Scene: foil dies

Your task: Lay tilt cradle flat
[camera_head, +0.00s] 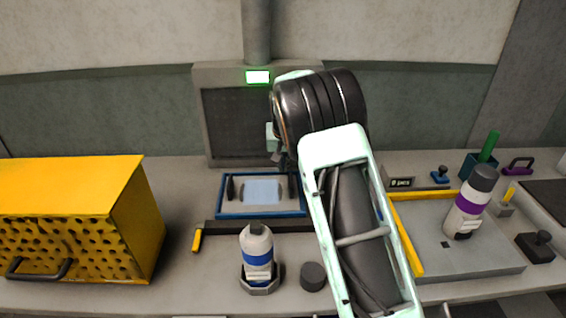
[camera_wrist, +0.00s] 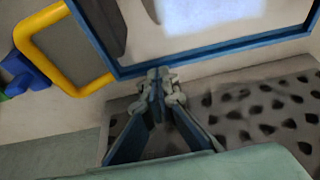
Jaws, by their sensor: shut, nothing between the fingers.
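A blue-framed tray with a pale blue panel (camera_head: 262,192), apparently the tilt cradle, sits on the bench in front of the grey upright panel. I cannot tell from these views whether it is tilted or flat. In the wrist view its blue frame edge (camera_wrist: 225,50) crosses the top, with a bright pale area inside. My gripper (camera_wrist: 159,76) is shut and empty, its tips right by that edge; contact is unclear. In the head view my gripper (camera_head: 282,160) is small and partly hidden by my arm, above the tray's right back part.
A yellow perforated box (camera_head: 80,215) stands left. A blue-banded bottle (camera_head: 257,255) stands in front of the tray. A purple-banded bottle (camera_head: 468,205) stands on a yellow-edged tray (camera_head: 470,262) at right. The wrist view shows a yellow loop (camera_wrist: 30,38) and a perforated surface (camera_wrist: 260,115).

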